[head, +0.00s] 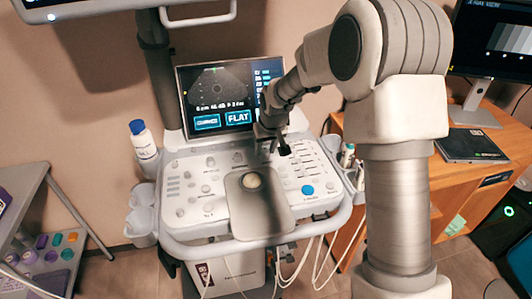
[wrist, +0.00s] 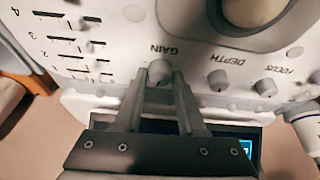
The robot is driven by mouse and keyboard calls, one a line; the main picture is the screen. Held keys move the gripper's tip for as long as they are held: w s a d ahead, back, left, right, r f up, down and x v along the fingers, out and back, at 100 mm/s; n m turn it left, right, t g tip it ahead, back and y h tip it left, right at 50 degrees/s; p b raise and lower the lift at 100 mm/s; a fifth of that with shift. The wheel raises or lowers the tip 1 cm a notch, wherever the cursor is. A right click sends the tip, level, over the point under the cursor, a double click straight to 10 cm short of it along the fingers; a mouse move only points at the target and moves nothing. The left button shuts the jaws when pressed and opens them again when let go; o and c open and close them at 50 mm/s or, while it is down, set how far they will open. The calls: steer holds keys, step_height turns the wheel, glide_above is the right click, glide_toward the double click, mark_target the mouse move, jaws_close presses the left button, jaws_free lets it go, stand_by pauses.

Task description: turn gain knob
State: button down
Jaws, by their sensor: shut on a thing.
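The gain knob (wrist: 159,73) is a small light round knob under the upside-down label GAIN in the wrist view. My gripper (wrist: 160,80) has its two fingers on either side of the knob, shut on it. In the head view my gripper (head: 268,140) reaches down to the upper part of the white ultrasound console (head: 185,200), just below its screen. The knob itself is hidden behind my gripper there.
The depth knob (wrist: 218,80) and focus knob (wrist: 265,87) sit close beside the gain knob. Sliders (wrist: 75,43) lie on its other side. The console screen (head: 222,95) stands close behind my gripper. A bottle (head: 143,142) stands at the console's left.

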steer(key=shift+a+m+b, duration=0.1)
steer(key=shift+m+b, duration=0.2)
steer(key=shift+m, duration=0.3)
steer(key=shift+h, duration=0.3)
steer(key=c, duration=0.5)
jaws_free()
steer(key=shift+r, duration=0.1)
steer(key=p+v, duration=0.2)
steer(key=v, duration=1.5)
steer(key=shift+s+p, duration=0.15)
steer(key=shift+p, duration=0.15)
steer(key=shift+r, duration=0.15)
